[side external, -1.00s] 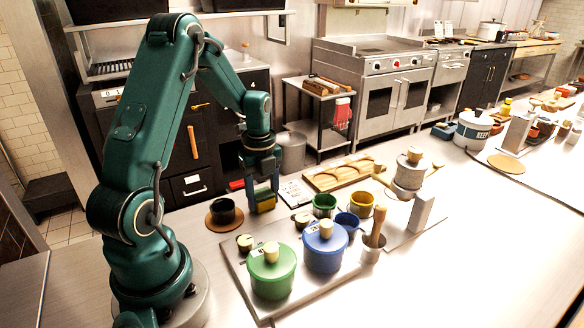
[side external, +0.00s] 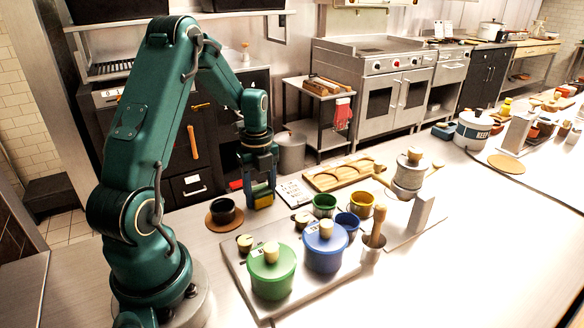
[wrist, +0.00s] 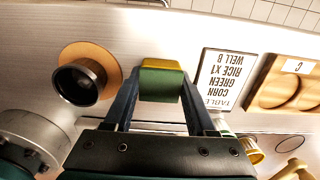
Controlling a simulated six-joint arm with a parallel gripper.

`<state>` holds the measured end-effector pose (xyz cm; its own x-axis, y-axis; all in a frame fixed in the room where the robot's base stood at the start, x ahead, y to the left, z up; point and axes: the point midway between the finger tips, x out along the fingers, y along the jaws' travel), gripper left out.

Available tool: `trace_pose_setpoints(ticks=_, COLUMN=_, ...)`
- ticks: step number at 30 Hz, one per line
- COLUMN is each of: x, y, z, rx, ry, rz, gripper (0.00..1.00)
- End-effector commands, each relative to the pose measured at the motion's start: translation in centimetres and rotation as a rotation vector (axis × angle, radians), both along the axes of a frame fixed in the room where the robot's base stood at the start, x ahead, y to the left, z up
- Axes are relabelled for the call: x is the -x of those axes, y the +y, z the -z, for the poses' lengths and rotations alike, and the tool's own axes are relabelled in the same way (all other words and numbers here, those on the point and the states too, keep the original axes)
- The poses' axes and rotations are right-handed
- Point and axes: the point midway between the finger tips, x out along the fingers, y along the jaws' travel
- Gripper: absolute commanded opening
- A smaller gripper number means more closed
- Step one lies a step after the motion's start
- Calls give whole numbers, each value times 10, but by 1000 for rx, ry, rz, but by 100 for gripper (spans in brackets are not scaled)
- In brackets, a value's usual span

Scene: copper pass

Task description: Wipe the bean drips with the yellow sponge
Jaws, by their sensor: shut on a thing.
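The yellow sponge (wrist: 160,64) has a green face (wrist: 160,86) and sits between my fingers in the wrist view. My gripper (wrist: 158,88) is shut on it, one finger on each side. In the side view my gripper (side external: 261,192) points down with the sponge (side external: 264,201) low at its tips, close to the steel counter. I cannot tell whether the sponge touches the counter. I cannot make out any bean drips in either view; the sponge and fingers hide some of the counter.
A dark bowl (side external: 223,207) on a round brown mat stands left of my gripper. A printed card (side external: 295,192) and a wooden tray (side external: 338,176) lie to its right. Green (side external: 272,272) and blue (side external: 324,248) lidded pots and small cups stand in front.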

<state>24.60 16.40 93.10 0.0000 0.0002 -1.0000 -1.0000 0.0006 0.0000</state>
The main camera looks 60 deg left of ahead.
Motion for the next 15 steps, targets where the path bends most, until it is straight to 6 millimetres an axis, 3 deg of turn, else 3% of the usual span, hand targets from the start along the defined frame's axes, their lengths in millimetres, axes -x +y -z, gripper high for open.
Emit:
trace_pose_setpoints(ticks=12, x=1, y=-39, z=0, rx=2, ry=1, rz=3, gripper=0)
trace_pose_setpoints(ticks=15, x=-1, y=-36, z=-14, rx=-4, ry=-6, rz=-1, gripper=0)
